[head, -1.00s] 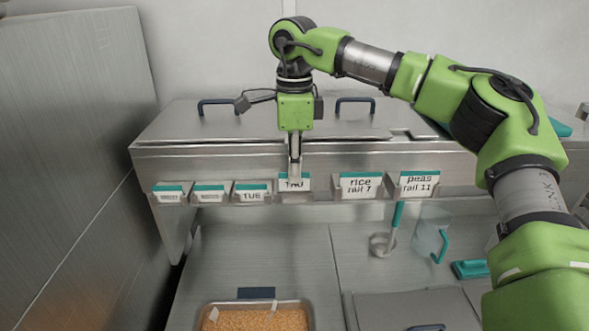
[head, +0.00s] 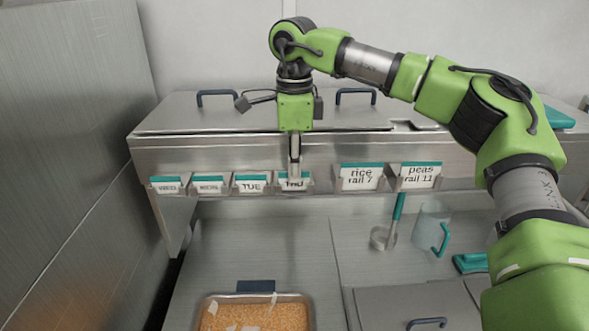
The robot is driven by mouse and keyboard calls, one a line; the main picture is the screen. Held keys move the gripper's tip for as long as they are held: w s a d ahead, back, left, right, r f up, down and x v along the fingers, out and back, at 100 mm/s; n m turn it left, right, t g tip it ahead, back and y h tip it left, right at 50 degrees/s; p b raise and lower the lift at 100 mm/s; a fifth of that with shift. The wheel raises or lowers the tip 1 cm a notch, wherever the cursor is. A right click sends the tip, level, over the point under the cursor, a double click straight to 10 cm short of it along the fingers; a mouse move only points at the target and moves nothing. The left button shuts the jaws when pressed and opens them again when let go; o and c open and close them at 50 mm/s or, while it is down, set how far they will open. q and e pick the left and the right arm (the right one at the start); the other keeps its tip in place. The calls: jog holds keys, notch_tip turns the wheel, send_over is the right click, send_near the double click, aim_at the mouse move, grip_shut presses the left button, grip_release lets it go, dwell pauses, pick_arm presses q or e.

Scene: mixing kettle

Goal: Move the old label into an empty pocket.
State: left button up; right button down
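My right gripper (head: 294,176) points straight down at the front rail of the steel unit. Its narrow fingers are closed over the upper edge of the THU label (head: 285,183), a white card with a teal top band. The label's lower edge sits at the level of its pocket on the rail, in line with the neighbouring cards. The fingers hide part of its text. To its left stand the TUE label (head: 252,186), the MON label (head: 209,187) and the WED label (head: 167,187). My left gripper is out of view.
Larger cards, rice rail 7 (head: 361,177) and peas rail 11 (head: 420,176), stand to the right. Between THU and rice is a gap without a card. Below are a tray of orange grains (head: 255,318), a ladle (head: 392,225) and a clear jug (head: 431,228).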

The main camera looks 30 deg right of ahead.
jog(key=shift+f, duration=0.2)
jog(key=c, duration=2.8)
grip_release()
jog(key=o, duration=0.6)
jog(key=o, duration=0.5)
jog(key=shift+r, duration=0.15)
